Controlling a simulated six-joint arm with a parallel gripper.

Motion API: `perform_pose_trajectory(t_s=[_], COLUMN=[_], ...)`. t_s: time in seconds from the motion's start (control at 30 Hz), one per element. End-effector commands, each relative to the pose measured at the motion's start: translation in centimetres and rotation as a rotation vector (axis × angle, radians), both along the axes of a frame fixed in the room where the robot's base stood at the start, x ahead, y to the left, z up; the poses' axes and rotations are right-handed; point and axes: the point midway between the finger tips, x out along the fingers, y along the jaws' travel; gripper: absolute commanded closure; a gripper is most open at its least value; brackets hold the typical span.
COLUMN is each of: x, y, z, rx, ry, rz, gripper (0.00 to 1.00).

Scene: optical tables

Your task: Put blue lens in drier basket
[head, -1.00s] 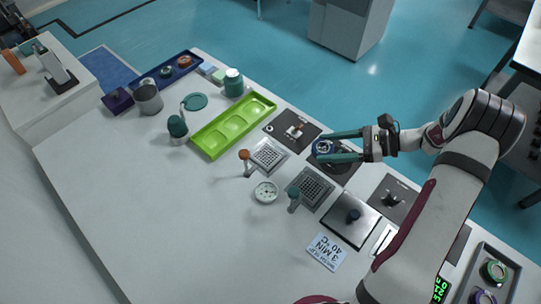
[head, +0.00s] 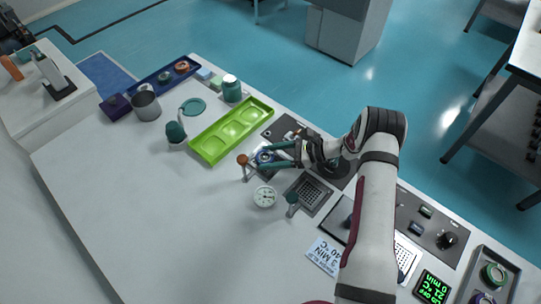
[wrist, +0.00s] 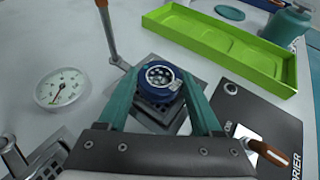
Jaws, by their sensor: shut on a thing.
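The blue lens (head: 265,157) is a round blue-rimmed piece with a pale dotted centre. In the wrist view the blue lens (wrist: 160,80) sits between the two green fingertips of my gripper (wrist: 162,90), which is shut on it. In the head view my gripper (head: 270,156) is over the metal mesh basket with the orange-knobbed handle (head: 243,160). The basket (wrist: 160,118) shows beneath the lens in the wrist view, partly hidden by the lens and fingers. I cannot tell whether the lens touches the basket.
A second mesh basket (head: 308,193) with a green-knobbed handle (head: 292,198) is close by. A white dial gauge (head: 264,196) lies in front. A green tray (head: 231,130) is behind to the left. A dark panel lettered "RIER" (wrist: 265,120) is at right in the wrist view.

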Motion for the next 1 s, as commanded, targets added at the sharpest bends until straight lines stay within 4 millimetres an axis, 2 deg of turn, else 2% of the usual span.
perform_pose_trajectory(t_s=[0.17,0.2,0.37,0.67,0.77,1.0], x=[0.0,0.0,0.0,0.0,-0.2,-1.4], y=[0.0,0.0,0.0,0.0,-1.6,-7.8], z=[-0.2,-0.3,-0.2,0.1,0.7,3.3], rx=[0.000,0.000,0.000,0.000,0.000,0.000], ry=[0.001,0.001,0.001,0.000,-0.001,-0.002], rz=[0.000,0.000,0.000,0.000,-0.003,-0.005], gripper=[0.90,0.32,0.04,0.04,0.04,0.04])
